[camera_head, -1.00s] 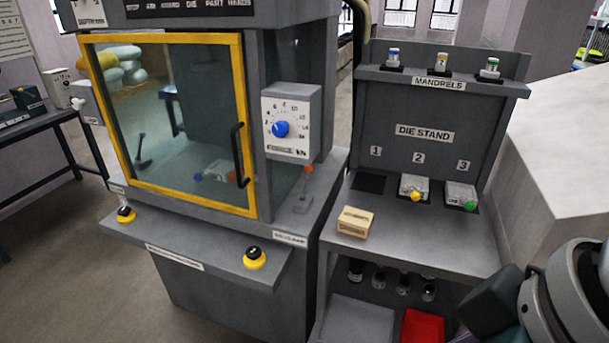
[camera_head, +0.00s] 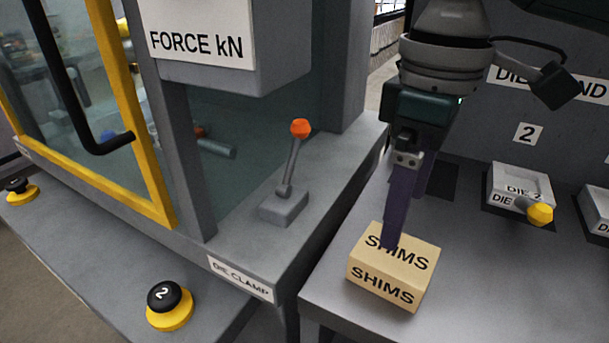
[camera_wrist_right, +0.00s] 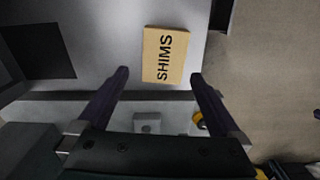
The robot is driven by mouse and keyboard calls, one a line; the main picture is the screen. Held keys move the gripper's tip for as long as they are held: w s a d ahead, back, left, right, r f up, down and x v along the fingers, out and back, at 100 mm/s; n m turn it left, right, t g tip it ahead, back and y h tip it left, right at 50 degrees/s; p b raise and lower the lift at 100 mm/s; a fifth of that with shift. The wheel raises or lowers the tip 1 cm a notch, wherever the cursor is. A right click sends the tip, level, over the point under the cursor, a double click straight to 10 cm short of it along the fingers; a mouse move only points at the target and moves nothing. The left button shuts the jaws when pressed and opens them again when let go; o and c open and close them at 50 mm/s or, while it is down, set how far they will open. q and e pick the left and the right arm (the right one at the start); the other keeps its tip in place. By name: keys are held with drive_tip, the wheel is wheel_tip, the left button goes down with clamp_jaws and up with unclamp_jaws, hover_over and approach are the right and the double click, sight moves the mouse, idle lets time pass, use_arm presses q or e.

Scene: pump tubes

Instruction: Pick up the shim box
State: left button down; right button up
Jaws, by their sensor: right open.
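The shim box (camera_head: 392,268) is a small tan block marked SHIMS on its top and front. It lies on the grey die stand shelf near the shelf's left front corner. It also shows in the right wrist view (camera_wrist_right: 165,55), beyond the fingertips and between their lines. My right gripper (camera_head: 392,238) points down over the box in the head view, its dark purple fingers covering part of the box's top. In the right wrist view the gripper (camera_wrist_right: 158,76) is open, with nothing between its fingers. Whether a finger touches the box cannot be told. My left gripper is not in view.
The die clamp lever (camera_head: 294,160) with an orange knob stands left of the box. Die 2 (camera_head: 520,188) with a yellow knob sits to the right. A yellow-black button (camera_head: 169,304) is at the lower left. The shelf (camera_head: 490,285) right of the box is clear.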

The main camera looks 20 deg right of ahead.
sight(396, 251)
drive_tip(key=f, duration=0.3)
drive_tip(key=shift+s+a, duration=0.25)
drive_tip(key=shift+s, duration=0.1)
wheel_tip(396, 251, down, 6)
drive_tip(key=shift+d+r+b, duration=0.1)
drive_tip(key=shift+b, duration=0.6)
drive_tip(key=shift+c, duration=0.2)
drive_tip(key=c, duration=1.4)
